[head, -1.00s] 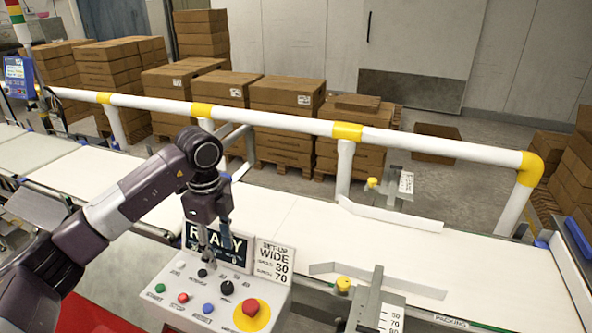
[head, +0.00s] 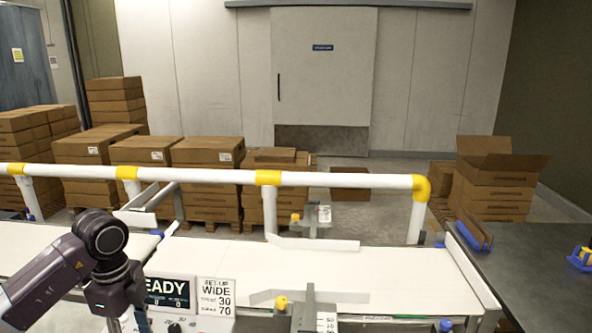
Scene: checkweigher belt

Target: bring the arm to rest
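My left arm comes in from the left, and my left gripper (head: 128,322) points down at the bottom edge, beside the control panel. Its fingertips are mostly cut off or hidden, so I cannot tell whether it is open or shut. The control panel (head: 188,322) shows a dark display reading "EADY" (head: 167,292), partly covered by the arm, and a white set-up card (head: 216,295) reading WIDE 30 70. My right gripper is not in view.
The white belt (head: 390,275) runs across behind the panel, with guide rails (head: 318,243) and yellow knobs. A white and yellow guard rail (head: 335,180) stands behind it. Stacked cartons (head: 207,155) are beyond. A dark table (head: 535,270) is at right.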

